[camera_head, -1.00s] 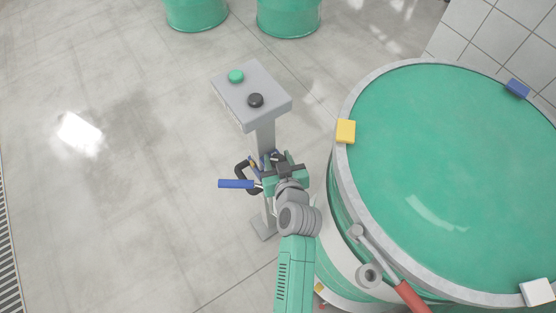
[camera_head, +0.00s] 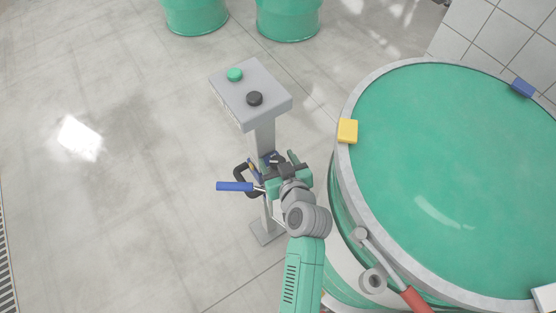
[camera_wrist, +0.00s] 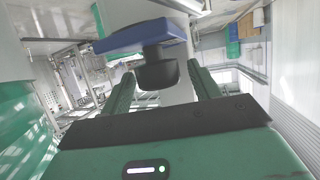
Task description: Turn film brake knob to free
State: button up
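A dark, rounded knob (camera_wrist: 157,74) shows in the wrist view on a short stem under a blue plate (camera_wrist: 142,36). I cannot tell for certain that it is the film brake knob. My gripper (camera_wrist: 159,85) is open, with one green finger on each side of the knob and visible gaps to it. In the head view my gripper (camera_head: 273,163) is at the grey post (camera_head: 264,138) of a pedestal, below its top. The wrist and fingers hide the knob there. A blue-handled lever (camera_head: 234,186) sticks out left of the gripper.
The pedestal top (camera_head: 268,83) carries a green button (camera_head: 234,75) and a black button (camera_head: 254,98). A large green drum (camera_head: 450,180) with a grey rim stands close on the right. A red-handled tool (camera_head: 415,298) lies at its near side. Floor on the left is clear.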

jog(key=p+v, duration=0.1)
jog(key=v, duration=0.6)
jog(key=shift+s+p, duration=0.3)
jog(key=shift+s, duration=0.05)
jog(key=shift+a, duration=0.1)
jog(key=shift+c, duration=1.4)
jog(key=s+a+f+n+g+h+p, duration=0.1)
jog(key=s+a+f+g+p, duration=0.1)
jog(key=a+f, duration=0.35)
jog(key=s+a+f+g+h+p, duration=0.1)
jog(key=s+a+f+h+p, duration=0.1)
jog(key=a, duration=0.7)
jog(key=w+d+r+m+t+h+b, duration=0.15)
jog(key=w+d+r+m+h, duration=0.25)
jog(key=d+r+m+h, duration=0.45)
jog(key=shift+m+t+y, duration=0.45)
jog(key=shift+m+y, duration=0.1)
jog(key=shift+m, duration=0.2)
jog(key=x, duration=0.6)
jog(key=b+x, duration=0.1)
jog(key=x, duration=0.2)
jog(key=shift+s+d+f, duration=0.2)
jog(key=shift+s+f, duration=0.1)
